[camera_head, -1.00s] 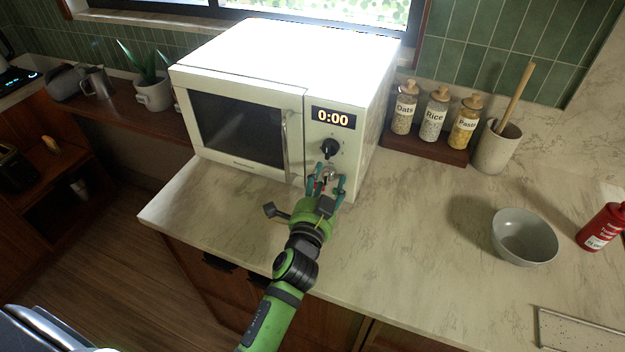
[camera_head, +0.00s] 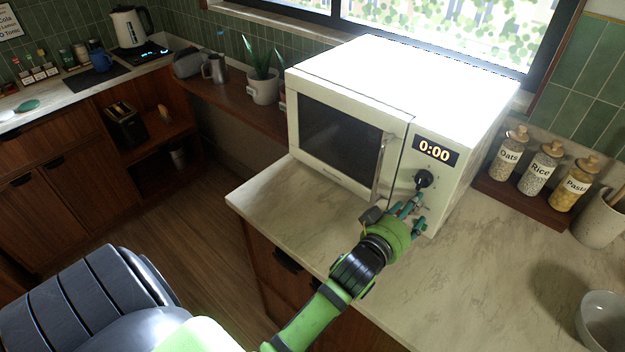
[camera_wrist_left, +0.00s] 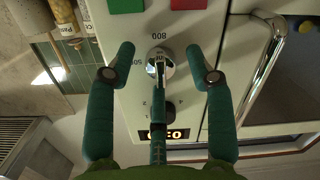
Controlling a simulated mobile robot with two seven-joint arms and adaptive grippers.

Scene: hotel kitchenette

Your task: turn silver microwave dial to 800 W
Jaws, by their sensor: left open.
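The white microwave (camera_head: 340,140) stands on the counter with its door shut and its display (camera_head: 435,151) reading 0:00. A black dial (camera_head: 424,179) sits below the display. In the left wrist view, which is upside down, the silver dial (camera_wrist_left: 163,66) lies between my left gripper's fingertips (camera_wrist_left: 160,62), with "800" and "500" printed around it. A middle finger partly covers the dial, and its pointer setting is unclear. My left gripper (camera_head: 410,207) is open around the silver dial; contact cannot be told. My right gripper is not in view.
A green button (camera_wrist_left: 126,5) and a red button (camera_wrist_left: 188,4) are on the panel. The door handle (camera_wrist_left: 262,65) is beside the fingers. Oats, Rice and Pasta jars (camera_head: 541,168) stand on a board right of the microwave. A grey bowl (camera_head: 603,322) is at lower right.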

